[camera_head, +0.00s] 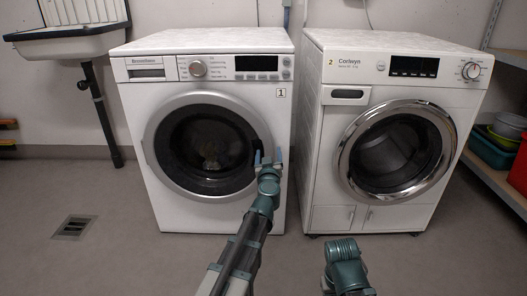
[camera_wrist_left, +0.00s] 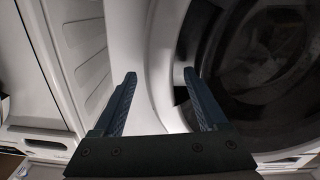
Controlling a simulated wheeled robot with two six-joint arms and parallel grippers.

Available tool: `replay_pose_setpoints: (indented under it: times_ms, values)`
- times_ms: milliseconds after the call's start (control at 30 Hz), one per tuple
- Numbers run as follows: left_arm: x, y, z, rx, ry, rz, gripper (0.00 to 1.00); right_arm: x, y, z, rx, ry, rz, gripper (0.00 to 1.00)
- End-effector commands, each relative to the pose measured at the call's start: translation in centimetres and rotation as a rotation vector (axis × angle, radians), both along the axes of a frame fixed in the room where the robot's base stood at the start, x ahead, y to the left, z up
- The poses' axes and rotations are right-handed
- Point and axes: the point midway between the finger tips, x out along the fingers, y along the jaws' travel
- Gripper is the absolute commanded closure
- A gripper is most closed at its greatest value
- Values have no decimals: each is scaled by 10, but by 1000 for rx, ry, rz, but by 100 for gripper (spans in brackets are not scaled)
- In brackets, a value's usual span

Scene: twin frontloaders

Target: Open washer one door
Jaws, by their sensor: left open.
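Washer one (camera_head: 135,110) is the white front-loader on the left, with a "1" label on its front. Its round door (camera_head: 205,145), with a silver-grey ring and dark glass, looks shut. My left gripper (camera_head: 268,157) is at the right edge of the door ring. In the left wrist view the open fingers of the left gripper (camera_wrist_left: 158,85) have the pale ring between them, with the right finger by a dark recess at the glass edge (camera_wrist_left: 183,75). I cannot tell whether they touch it.
Machine two (camera_head: 328,150), with a chrome-ringed door (camera_head: 395,150), stands close on the right, with a narrow gap between. A sink (camera_head: 70,45) is at the left, shelves with tubs (camera_head: 490,145) at the right. The floor in front has a drain (camera_head: 74,227) and is otherwise clear.

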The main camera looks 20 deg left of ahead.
Motion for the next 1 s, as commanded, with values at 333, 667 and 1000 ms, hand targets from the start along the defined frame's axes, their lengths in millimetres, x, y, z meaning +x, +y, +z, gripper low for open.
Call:
replay_pose_setpoints:
  times_ms: [333, 667, 1000]
  values:
    - [7, -2, 0, 0, 0, 1, 25, 0, 0, 0, 0, 0, 0, 100]
    - [7, -2, 0, 0, 0, 1, 81, 0, 0, 0, 0, 0, 0, 100]
    - [7, -1, 0, 0, 0, 1, 100, 0, 0, 0, 0, 0, 0, 100]
